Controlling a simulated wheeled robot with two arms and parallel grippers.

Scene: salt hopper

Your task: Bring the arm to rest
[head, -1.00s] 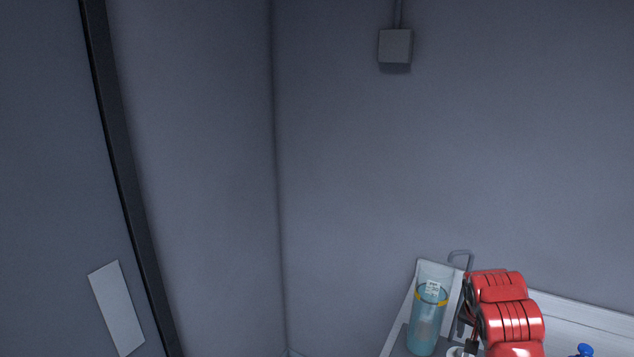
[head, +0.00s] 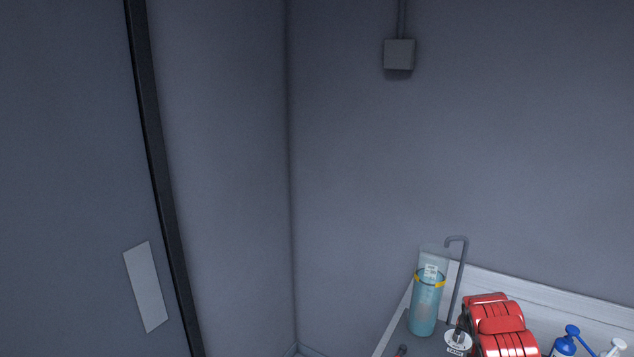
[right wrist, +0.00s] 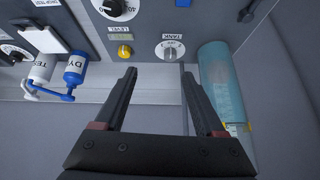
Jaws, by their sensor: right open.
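My right arm (head: 500,328) is red and folded at the lower right of the head view, over the worktop. My right gripper (head: 460,331) shows there only as a small dark part beside the arm. In the right wrist view, my right gripper (right wrist: 160,78) is open, with two dark fingers spread and nothing between them. Its fingers point toward a grey panel (right wrist: 145,22) with knobs. My left gripper is not in view.
A tall teal cylinder (head: 425,306) stands by a bent grey pipe (head: 457,275). Blue (head: 563,346) and white (head: 617,348) bottles stand right of my arm. The wrist view shows a yellow knob (right wrist: 125,52). The wall above is bare except for a grey box (head: 399,54).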

